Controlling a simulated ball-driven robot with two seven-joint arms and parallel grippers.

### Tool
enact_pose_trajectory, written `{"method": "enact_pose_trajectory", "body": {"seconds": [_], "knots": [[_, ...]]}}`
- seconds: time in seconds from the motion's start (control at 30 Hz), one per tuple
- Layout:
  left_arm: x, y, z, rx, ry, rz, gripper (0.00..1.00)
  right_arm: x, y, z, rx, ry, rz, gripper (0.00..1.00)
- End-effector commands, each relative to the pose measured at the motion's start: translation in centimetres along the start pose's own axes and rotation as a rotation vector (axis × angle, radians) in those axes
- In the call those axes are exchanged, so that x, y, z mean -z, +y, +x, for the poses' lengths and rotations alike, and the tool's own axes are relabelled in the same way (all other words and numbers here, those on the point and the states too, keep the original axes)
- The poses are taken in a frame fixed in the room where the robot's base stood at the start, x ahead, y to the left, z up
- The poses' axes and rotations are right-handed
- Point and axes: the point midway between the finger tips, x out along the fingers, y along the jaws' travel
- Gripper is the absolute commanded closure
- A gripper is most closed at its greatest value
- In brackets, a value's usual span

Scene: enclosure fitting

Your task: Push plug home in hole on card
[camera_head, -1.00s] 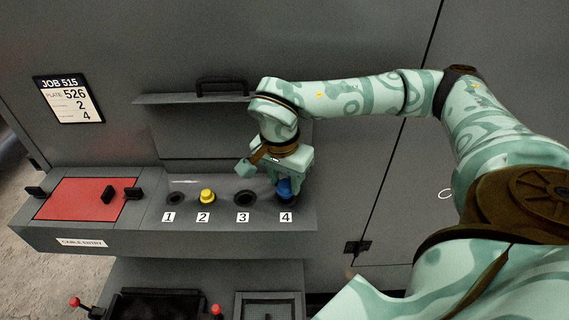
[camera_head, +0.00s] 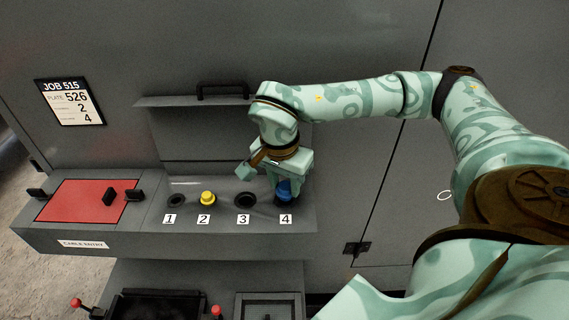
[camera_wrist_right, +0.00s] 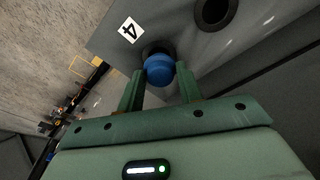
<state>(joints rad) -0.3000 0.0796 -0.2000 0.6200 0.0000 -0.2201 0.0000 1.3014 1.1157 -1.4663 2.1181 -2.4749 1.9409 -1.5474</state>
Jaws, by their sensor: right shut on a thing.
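The job card (camera_head: 70,101) on the back wall at the left reads JOB 515, plate 526, then 2 and 4. A blue plug (camera_head: 284,192) is at the hole labelled 4 (camera_head: 286,219), at the right end of the row. My right gripper (camera_head: 285,184) points down over it, shut on the plug. In the right wrist view the blue plug (camera_wrist_right: 159,70) sits between the two fingers, over the dark rim of hole 4 (camera_wrist_right: 154,48). How deep it sits cannot be told. A yellow plug (camera_head: 207,197) stands in hole 2. My left gripper is out of view.
Hole 1 (camera_head: 176,200) and hole 3 (camera_head: 245,200) are empty. A red plate (camera_head: 80,200) with black knobs lies at the left of the ledge. A raised lid with a handle (camera_head: 222,89) stands behind the holes.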

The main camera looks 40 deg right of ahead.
Motion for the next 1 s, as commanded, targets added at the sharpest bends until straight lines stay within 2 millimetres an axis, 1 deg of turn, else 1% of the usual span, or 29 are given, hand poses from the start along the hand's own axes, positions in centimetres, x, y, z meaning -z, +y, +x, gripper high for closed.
{"method": "enact_pose_trajectory", "body": {"seconds": [0.17, 1.0], "knots": [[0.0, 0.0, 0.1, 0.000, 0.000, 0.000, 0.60, 0.0, 0.0, 0.2, 0.000, 0.000, 0.000, 0.86], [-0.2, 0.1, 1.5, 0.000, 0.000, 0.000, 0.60, -0.3, 0.0, 2.3, 0.000, 0.000, 0.000, 0.86]]}}
